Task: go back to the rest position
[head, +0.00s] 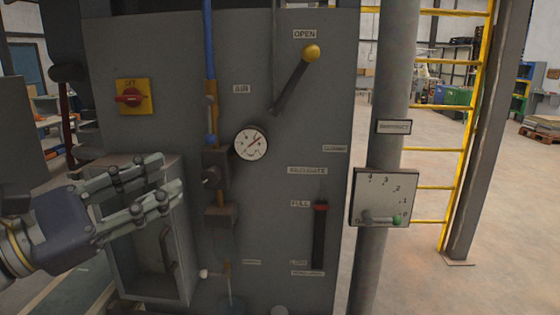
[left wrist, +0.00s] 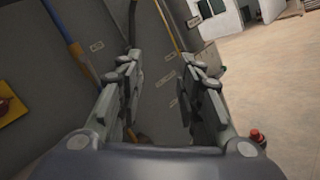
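My left gripper (head: 160,185) is open and empty in the head view, in front of the left part of the grey machine panel (head: 300,120). In the left wrist view its two fingers (left wrist: 158,95) stand apart with nothing between them. Below and behind the fingers is a grey open-fronted box (head: 150,255) with a handle inside. A lever with a yellow knob (head: 311,53) slants up toward the OPEN label. My right gripper is in neither view.
The panel carries a red switch on a yellow plate (head: 132,97), a round gauge (head: 251,143), a blue pipe (head: 209,45) and a red-tipped slider (head: 320,207). A grey post (head: 395,80) bears a numbered plate (head: 383,190). A yellow ladder (head: 470,110) stands right; open floor lies beyond.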

